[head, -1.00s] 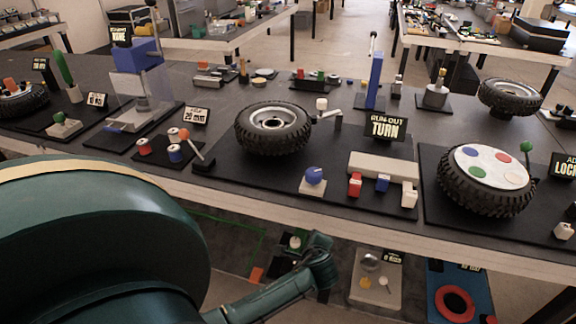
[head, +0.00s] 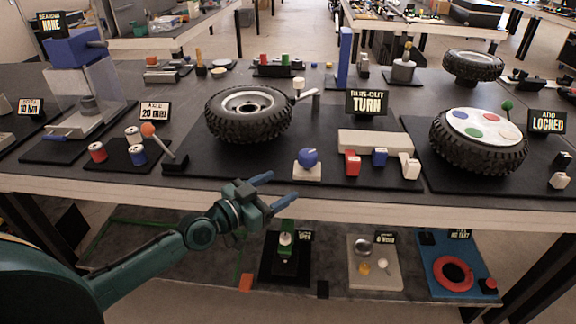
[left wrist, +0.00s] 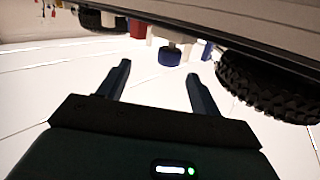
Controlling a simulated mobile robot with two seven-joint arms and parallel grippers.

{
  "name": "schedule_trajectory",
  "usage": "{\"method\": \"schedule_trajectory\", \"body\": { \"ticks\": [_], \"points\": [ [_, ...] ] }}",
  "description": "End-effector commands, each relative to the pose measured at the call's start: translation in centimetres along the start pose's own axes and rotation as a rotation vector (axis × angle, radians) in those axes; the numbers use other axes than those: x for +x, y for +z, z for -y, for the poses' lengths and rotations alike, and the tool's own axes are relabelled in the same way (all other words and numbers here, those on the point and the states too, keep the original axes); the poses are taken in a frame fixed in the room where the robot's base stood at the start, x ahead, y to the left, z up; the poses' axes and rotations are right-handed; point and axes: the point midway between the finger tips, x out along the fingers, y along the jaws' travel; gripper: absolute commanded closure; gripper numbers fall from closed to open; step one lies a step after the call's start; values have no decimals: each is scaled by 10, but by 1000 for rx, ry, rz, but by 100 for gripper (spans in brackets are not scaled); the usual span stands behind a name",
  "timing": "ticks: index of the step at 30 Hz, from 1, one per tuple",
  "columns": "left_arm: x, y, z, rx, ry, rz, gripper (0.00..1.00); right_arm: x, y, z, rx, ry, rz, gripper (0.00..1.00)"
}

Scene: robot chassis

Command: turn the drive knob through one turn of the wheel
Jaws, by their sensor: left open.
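A blue knob (head: 307,158) sits on a small pale base at the front of a black mat. A wheel with a black tyre (head: 249,112) lies flat behind it, to its left. A sign reading "RUN-OUT TURN" (head: 367,102) stands behind the knob, to the right. My left gripper (head: 277,188) is open and empty, in front of the bench edge, below and left of the knob and apart from it. In the left wrist view, the open fingers (left wrist: 158,76) show with what looks like the blue knob (left wrist: 169,60) beyond them. My right gripper is not in view.
A red block (head: 352,163), a blue block (head: 379,157) and a white block (head: 410,167) stand right of the knob. An orange-tipped lever (head: 149,130) stands to the left. The bench's pale front edge (head: 350,205) lies beyond my left gripper. A lower shelf holds other fixtures.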

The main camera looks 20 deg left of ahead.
Motion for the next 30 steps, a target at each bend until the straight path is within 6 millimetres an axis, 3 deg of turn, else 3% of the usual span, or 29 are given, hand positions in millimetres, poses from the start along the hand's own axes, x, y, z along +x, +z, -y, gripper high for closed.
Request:
{"method": "schedule_trajectory", "body": {
  "ticks": [8,21,30],
  "points": [
    [10,-14,15,-74,-26,-56,35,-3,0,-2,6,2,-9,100],
    [96,-17,16,-73,-25,-54,35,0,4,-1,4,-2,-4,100],
    [129,-18,17,-71,-24,-51,35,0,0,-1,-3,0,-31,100]
  ]
}}
